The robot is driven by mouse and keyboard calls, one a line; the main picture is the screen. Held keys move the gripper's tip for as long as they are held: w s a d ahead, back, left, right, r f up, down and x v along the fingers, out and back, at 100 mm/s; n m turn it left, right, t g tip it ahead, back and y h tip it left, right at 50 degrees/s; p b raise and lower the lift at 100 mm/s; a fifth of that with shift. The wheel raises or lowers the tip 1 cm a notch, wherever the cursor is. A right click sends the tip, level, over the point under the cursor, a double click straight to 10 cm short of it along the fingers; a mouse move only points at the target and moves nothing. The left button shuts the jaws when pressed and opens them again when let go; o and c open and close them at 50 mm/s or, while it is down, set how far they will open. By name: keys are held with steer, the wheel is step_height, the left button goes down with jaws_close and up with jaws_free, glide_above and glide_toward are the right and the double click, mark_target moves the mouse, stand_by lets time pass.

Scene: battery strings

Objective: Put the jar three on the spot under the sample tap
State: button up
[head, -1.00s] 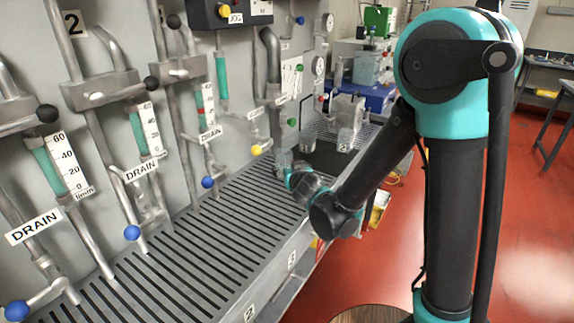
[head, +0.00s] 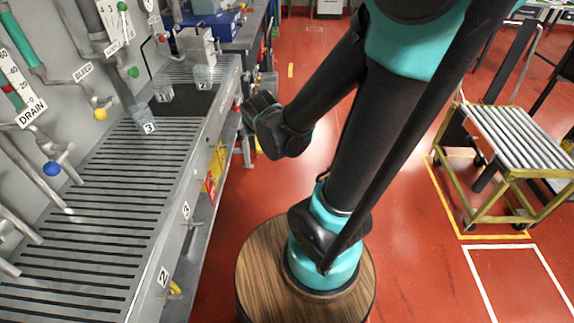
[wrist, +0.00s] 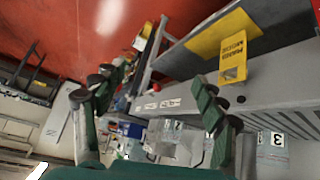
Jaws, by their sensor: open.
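Jar three (head: 148,125) is a clear jar with a white label marked 3. It stands upright on the slotted bench (head: 110,195), just in front of the dark mat. It also shows at the lower right of the wrist view (wrist: 272,145). A yellow-knobbed tap (head: 100,113) by the BLEED label is on the panel to its left; I cannot tell which outlet is the sample tap. My gripper shows in the wrist view (wrist: 152,105) with its fingers wide apart and nothing between them. In the head view the arm's end is off the bench's right edge, apart from the jar.
Jar 1 (head: 163,92) and jar 2 (head: 203,75) stand at the dark mat (head: 190,103). Pipes and a blue knob (head: 52,168) line the panel. The red floor right of the bench is open up to a yellow roller trolley (head: 500,150).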

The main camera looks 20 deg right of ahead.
steer(key=s+d+f+g, duration=0.2)
steer(key=s+d, duration=0.1)
steer(key=s, duration=0.3)
steer(key=s+d+f+g, duration=0.2)
steer(key=s+d, duration=0.1)
steer(key=s, duration=0.4)
steer(key=shift+f+m+y, duration=0.15)
steer(key=shift+m+y, duration=0.25)
steer(key=shift+d, duration=0.1)
steer(key=shift+c, duration=0.3)
stand_by(1.1)
